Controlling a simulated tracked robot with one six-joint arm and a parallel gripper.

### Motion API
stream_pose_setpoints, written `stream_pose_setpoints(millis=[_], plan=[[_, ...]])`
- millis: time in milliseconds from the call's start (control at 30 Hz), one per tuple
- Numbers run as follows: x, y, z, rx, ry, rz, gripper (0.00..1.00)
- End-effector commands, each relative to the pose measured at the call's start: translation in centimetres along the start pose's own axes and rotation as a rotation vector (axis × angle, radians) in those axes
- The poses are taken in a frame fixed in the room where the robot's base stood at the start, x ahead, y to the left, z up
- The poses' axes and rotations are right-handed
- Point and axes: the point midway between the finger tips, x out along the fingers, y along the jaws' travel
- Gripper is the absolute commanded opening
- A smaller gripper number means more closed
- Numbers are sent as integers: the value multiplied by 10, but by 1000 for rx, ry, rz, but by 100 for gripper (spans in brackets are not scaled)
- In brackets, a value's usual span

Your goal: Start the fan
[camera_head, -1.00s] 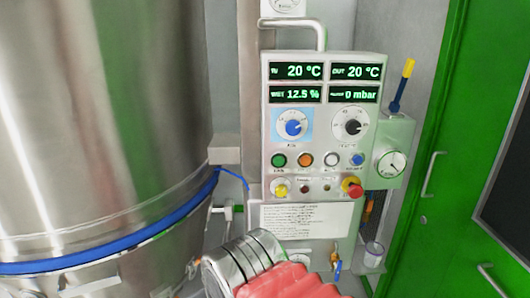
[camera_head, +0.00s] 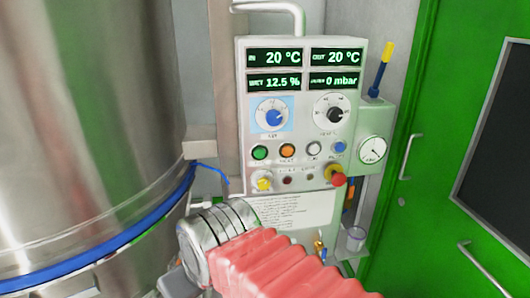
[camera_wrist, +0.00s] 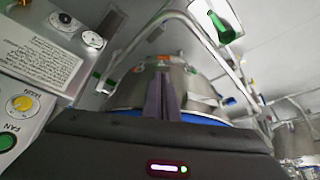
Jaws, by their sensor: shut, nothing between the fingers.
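The grey control panel (camera_head: 303,215) stands in the middle of the head view. Its lower button row has a green button (camera_head: 260,153) at the left, then orange, white and blue ones. A blue-pointer dial (camera_head: 272,116) sits above the green button and a yellow knob (camera_head: 264,184) below it. In the wrist view the green button (camera_wrist: 6,142), beside the word FAN, and the yellow knob (camera_wrist: 20,103) are at the left edge. My gripper (camera_wrist: 163,78) is shut and empty, pointing at the steel vessel, with the panel off to its left. The head view does not clearly show its fingertips.
A large steel vessel (camera_head: 90,110) with a blue band stands left of the panel. A red mushroom button (camera_head: 337,176) sits at the panel's lower right. A pipe handle (camera_head: 270,6) tops the panel; a gauge (camera_head: 372,149) and green door (camera_head: 410,200) are to the right.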

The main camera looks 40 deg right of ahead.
Motion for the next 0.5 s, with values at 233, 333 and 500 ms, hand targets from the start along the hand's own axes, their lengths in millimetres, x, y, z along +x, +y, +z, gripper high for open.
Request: stream_pose_setpoints(millis=[233,333,500], plan=[[-14,48,-42,-56,-13,23,0],[-20,73,-60,-90,-15,29,0],[-31,120,-85,-151,-15,39,0]])
